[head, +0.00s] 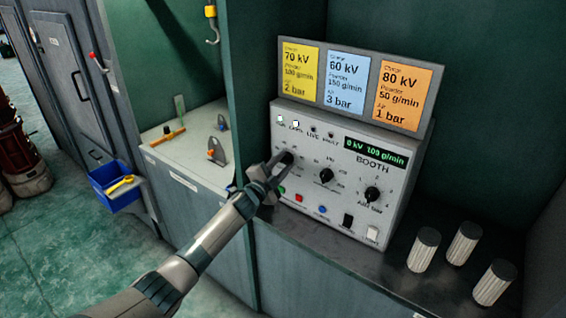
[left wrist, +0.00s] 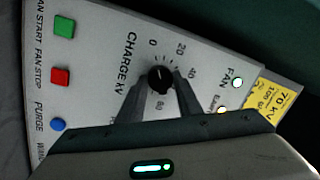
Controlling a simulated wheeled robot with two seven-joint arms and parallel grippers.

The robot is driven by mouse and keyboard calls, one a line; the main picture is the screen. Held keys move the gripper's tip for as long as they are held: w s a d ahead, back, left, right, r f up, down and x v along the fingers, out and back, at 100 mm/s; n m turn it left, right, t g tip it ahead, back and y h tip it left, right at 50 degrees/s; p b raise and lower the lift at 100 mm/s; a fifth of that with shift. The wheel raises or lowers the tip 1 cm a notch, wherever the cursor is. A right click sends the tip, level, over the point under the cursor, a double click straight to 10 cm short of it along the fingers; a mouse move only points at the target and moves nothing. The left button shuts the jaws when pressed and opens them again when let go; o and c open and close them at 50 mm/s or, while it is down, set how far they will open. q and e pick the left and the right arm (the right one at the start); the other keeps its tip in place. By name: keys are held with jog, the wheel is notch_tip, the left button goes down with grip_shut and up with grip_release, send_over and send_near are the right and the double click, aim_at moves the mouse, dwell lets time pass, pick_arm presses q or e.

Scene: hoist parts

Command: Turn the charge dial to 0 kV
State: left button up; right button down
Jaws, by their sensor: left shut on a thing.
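The charge dial (head: 287,158) is the leftmost black knob on the grey booth control panel (head: 330,215). In the left wrist view the black charge dial (left wrist: 159,79) sits under the label "CHARGE kV", with 0, 20 and 40 printed around it. My left gripper (head: 277,163) is at the dial; its two fingers (left wrist: 160,88) are closed on either side of the knob. The exact pointer direction is hard to tell. The panel's green display (head: 376,152) reads 0 kV and about 100 g/min. My right gripper is not in view.
Two more black dials, the middle one (head: 326,175) and the air dial (head: 372,194), sit to the right. Yellow, blue and orange cards (head: 345,80) stand above. Buttons and switches line the panel's lower edge. Ribbed white cylinders (head: 463,243) stand at right.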

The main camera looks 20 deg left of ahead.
pick_arm(q)
jog(key=shift+f, duration=0.1)
jog(key=o, duration=1.1)
jog(key=shift+c, duration=0.2)
jog(key=shift+s, duration=0.1)
jog(key=b+v, duration=0.4)
jog(key=v, duration=1.3)
jog(key=shift+s+a, duration=0.1)
jog(key=shift+a, duration=0.1)
